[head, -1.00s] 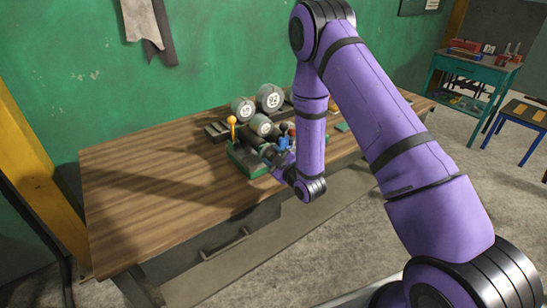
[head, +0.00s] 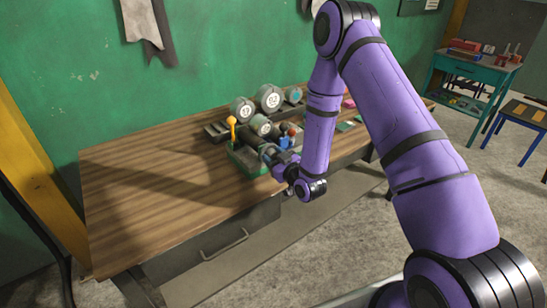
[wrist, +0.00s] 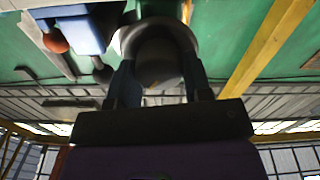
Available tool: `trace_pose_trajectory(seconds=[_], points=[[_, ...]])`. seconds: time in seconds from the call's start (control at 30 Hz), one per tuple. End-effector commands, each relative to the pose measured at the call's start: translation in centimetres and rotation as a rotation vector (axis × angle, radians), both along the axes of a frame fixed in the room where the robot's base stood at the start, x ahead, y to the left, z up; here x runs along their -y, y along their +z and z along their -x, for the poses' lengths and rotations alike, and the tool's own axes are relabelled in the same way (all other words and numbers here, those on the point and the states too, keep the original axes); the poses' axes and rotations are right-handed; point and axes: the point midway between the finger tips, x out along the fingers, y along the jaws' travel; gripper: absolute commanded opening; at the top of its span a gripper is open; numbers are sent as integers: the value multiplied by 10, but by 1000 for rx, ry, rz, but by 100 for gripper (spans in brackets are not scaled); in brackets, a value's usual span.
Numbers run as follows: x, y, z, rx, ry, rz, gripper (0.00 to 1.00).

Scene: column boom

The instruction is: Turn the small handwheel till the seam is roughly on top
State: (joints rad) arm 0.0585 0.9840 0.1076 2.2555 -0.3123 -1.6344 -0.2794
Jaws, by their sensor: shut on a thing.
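A green-based bench unit (head: 245,162) stands on the wooden table, with an orange-knobbed lever (head: 232,126), a blue block (head: 287,142) and a red knob (head: 292,131). My gripper (head: 270,153) reaches in low at the unit's front. In the wrist view, my gripper (wrist: 160,82) is shut on a dark grey round part with a paler rim, which I take as the small handwheel (wrist: 157,55). One finger lies on each side of it. Its seam cannot be made out in either view. In the head view my gripper and wrist hide the handwheel.
Grey drums with pale round faces (head: 270,97) stand behind the unit. The left of the wooden table (head: 150,180) is clear. In the wrist view, the blue block (wrist: 75,30) and a red-orange knob (wrist: 55,41) are close left of the fingers.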

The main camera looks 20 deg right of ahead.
Motion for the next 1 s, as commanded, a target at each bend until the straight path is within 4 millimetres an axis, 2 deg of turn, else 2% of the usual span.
trace_pose_trajectory(seconds=[0.6, 1.0], points=[[3, -1, 0, -177, -2, -543, 22], [4, -2, 0, -248, -1, -755, 22]])
